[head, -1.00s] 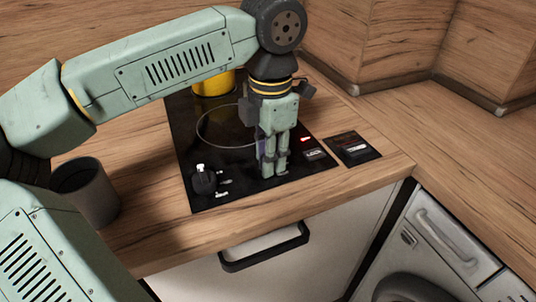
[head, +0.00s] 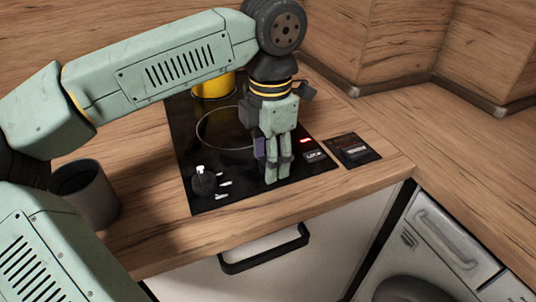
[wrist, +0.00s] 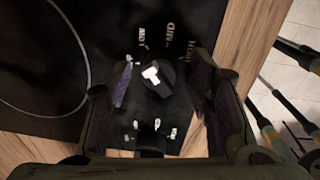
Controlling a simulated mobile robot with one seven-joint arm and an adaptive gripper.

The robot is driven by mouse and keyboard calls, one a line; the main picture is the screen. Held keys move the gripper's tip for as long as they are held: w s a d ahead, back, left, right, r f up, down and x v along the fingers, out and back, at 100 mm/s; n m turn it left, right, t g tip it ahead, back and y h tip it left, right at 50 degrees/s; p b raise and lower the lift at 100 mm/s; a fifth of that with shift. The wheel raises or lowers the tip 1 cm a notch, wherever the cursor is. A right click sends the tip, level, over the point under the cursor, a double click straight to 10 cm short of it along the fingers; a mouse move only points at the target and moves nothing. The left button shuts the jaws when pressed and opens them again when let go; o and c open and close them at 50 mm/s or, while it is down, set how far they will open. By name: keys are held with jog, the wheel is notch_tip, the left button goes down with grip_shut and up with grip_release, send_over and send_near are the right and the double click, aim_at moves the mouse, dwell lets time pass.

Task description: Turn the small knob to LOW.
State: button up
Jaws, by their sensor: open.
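My gripper (head: 272,178) is open and points down over the front part of the black hob. In the wrist view its two fingers stand left and right of a black knob (wrist: 164,88) with a white mark on top, apart from it as far as I can tell. Printed labels fan out above this knob; the left one seems to read LOW (wrist: 141,36). The gripper hides this knob in the head view. A second black knob (head: 204,184), with small white marks beside it, stands to the gripper's left. It shows low in the wrist view (wrist: 150,143), looking smaller there.
A grey cup (head: 86,194) stands left of the hob (head: 185,140). A yellow pot (head: 213,86) stands at the back. A small dark panel (head: 352,149) lies right of the hob, by a red light (head: 305,140). The counter's front edge and a drawer handle (head: 264,254) are close.

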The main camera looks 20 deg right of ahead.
notch_tip(320, 180, up, 12)
jog(key=shift+s, duration=0.3)
jog(key=shift+f, duration=0.1)
dwell(0.6)
